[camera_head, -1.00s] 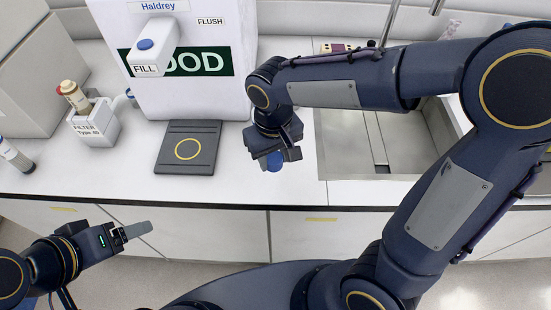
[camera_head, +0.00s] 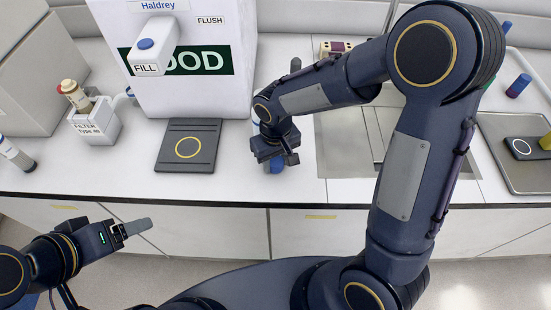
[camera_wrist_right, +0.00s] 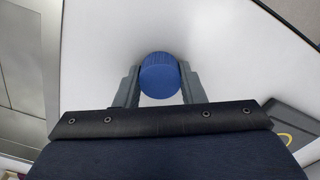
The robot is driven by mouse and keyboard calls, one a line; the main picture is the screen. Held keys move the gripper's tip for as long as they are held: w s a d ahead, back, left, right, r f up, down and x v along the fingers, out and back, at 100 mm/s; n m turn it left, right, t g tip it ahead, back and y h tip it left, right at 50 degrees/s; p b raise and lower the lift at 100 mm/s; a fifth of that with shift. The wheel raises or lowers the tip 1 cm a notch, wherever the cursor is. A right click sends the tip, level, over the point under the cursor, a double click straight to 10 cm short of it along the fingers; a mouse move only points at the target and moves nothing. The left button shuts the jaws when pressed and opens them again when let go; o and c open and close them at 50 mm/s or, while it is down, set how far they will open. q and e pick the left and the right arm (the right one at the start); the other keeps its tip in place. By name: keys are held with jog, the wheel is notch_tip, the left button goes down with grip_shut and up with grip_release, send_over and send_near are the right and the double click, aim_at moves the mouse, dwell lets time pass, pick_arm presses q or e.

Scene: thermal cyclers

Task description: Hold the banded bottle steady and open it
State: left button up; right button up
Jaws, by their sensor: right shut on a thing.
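My right gripper (camera_head: 276,160) is over the counter near its front edge, right of the dark square pad. In the right wrist view its two fingers (camera_wrist_right: 160,88) are shut on a ribbed blue cap (camera_wrist_right: 160,74), one on each side. In the head view the gripper mostly hides the held item; a bit of blue (camera_head: 275,168) shows below it. I cannot tell whether it bears a band. My left gripper (camera_head: 130,230) is in front of the counter at the lower left, its fingers pointing right and holding nothing visible. Its opening is unclear from this side.
The dark square pad (camera_head: 172,158) lies before the large white dispenser (camera_head: 195,95). A filter holder (camera_head: 95,125) and a capped tube (camera_head: 14,154) are at left. The sink (camera_head: 345,140) is right of my gripper. A tray (camera_head: 510,165) and a purple-blue bottle (camera_head: 518,86) are far right.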

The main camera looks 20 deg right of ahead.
aim_at(275, 161)
jog(key=o, duration=1.1)
jog(key=shift+f, duration=0.1)
notch_tip(275, 161, up, 12)
jog(key=s+d+m+t+y, duration=0.1)
jog(key=s+d+t, duration=0.1)
jog(key=s, duration=0.3)
jog(key=s+d+r+m+t+y, duration=0.1)
jog(key=s+d, duration=0.3)
jog(key=s, duration=0.2)
jog(key=s+d+m+t+y, duration=0.1)
jog(key=s+d+m+t, duration=0.1)
jog(key=s, duration=0.3)
jog(key=shift+s+d+r+t+y, duration=0.3)
jog(key=shift+s+d+r+y, duration=0.1)
jog(key=shift+d, duration=0.2)
